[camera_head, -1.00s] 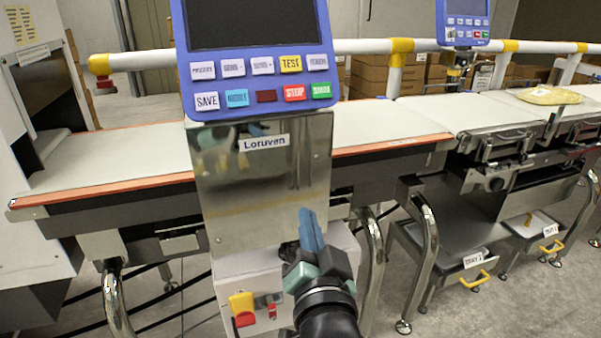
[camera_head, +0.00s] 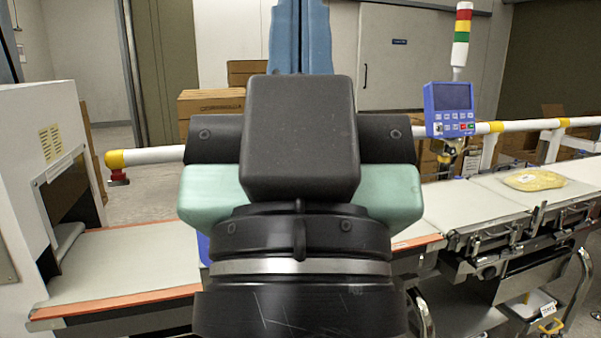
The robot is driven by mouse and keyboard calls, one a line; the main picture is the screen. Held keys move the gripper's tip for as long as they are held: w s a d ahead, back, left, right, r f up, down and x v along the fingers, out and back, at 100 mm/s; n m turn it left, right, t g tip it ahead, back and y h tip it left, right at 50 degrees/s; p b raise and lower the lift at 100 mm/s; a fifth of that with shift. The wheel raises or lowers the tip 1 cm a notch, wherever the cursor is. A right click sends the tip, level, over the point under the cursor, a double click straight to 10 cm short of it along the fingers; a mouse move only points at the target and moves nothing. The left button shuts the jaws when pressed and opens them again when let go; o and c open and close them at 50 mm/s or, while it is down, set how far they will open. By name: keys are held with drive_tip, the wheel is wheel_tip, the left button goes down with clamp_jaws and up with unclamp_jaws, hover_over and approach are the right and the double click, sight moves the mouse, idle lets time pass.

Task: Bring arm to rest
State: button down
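My gripper (camera_head: 300,36) is raised in front of the camera and fills the middle of the head view.
The conveyor belt (camera_head: 130,262) runs left to right behind my arm. A yellow package (camera_head: 534,180) lies on the right belt section. A blue control panel (camera_head: 452,108) and a white guard rail (camera_head: 590,122) stand behind. Cardboard boxes (camera_head: 207,104) are stacked farther back.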

wheel_tip(320, 180, up, 13)
drive_tip(key=p, duration=1)
drive_tip(key=shift+p, duration=0.3)
drive_tip(key=shift+a+f, duration=0.1)
